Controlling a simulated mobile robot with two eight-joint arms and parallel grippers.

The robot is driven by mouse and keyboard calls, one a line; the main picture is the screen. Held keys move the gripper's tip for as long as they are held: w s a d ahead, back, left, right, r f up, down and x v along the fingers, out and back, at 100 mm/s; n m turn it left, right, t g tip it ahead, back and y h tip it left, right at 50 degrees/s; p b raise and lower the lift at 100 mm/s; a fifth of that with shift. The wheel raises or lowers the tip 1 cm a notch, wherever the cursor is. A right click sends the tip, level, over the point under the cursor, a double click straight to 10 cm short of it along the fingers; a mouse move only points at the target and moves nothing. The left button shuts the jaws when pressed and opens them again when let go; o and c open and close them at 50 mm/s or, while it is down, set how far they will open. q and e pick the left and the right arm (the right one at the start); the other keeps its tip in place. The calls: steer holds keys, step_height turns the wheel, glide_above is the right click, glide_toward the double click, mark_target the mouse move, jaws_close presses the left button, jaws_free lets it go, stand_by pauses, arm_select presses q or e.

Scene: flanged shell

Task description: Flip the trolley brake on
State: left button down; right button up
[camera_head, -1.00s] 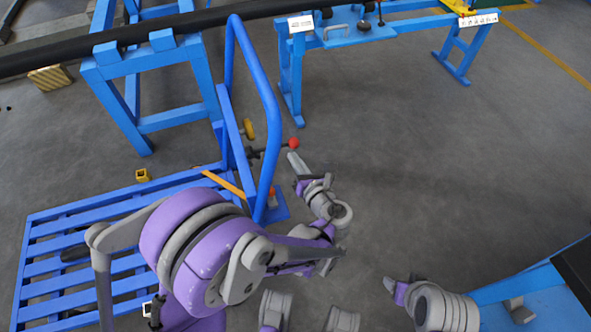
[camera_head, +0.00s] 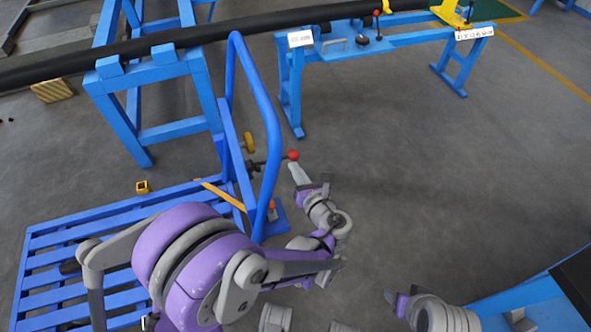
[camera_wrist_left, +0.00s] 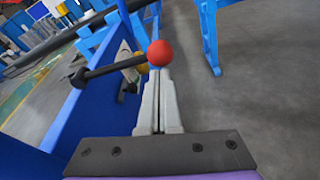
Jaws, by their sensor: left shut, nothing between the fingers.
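The trolley is a blue slatted platform (camera_head: 110,225) with an upright blue tube handle (camera_head: 272,130). Its brake lever has a dark rod and a red ball knob (camera_head: 293,155), sticking out to the right of the handle. My left gripper (camera_head: 294,172) is shut and empty, its fingertips just below the knob in the head view. In the left wrist view the red knob (camera_wrist_left: 160,53) sits right at the tips of the closed fingers (camera_wrist_left: 158,80); I cannot tell whether they touch. The lever rod (camera_wrist_left: 110,68) runs left from the knob. My right gripper (camera_head: 397,300) shows at the lower right, away from the trolley; its jaws are unclear.
A blue stand (camera_head: 150,95) bears a long black pipe (camera_head: 60,62) behind the trolley. A blue bench (camera_head: 355,38) stands at the back. A small yellow block (camera_head: 143,187) is by the platform. Grey floor (camera_head: 430,160) is clear to the right.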

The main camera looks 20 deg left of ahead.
arm_select(q)
steer(key=shift+r+n+h+p, duration=0.3)
steer(key=shift+r+n+p, duration=0.45)
steer(key=shift+r, duration=0.45)
step_height(320, 180, up, 2)
steer(key=shift+a+r+n+t+h+p, duration=0.1)
steer(key=shift+r+n+t+h+p, duration=0.15)
steer(key=shift+n+p, duration=0.6)
steer(key=shift+s+a+r+n+t+h+p, duration=0.1)
steer(key=shift+r+n+t+h+p, duration=0.1)
steer(key=shift+r+n, duration=0.25)
steer(key=shift+s+a+r+n+t+h+p, duration=0.1)
steer(key=shift+r+n+t+h+p, duration=0.05)
steer(key=shift+r+n, duration=0.3)
steer(key=shift+s+a+r, duration=0.1)
steer(key=shift+a+r, duration=0.1)
steer(key=shift+r, duration=0.25)
steer(key=shift+p, duration=0.3)
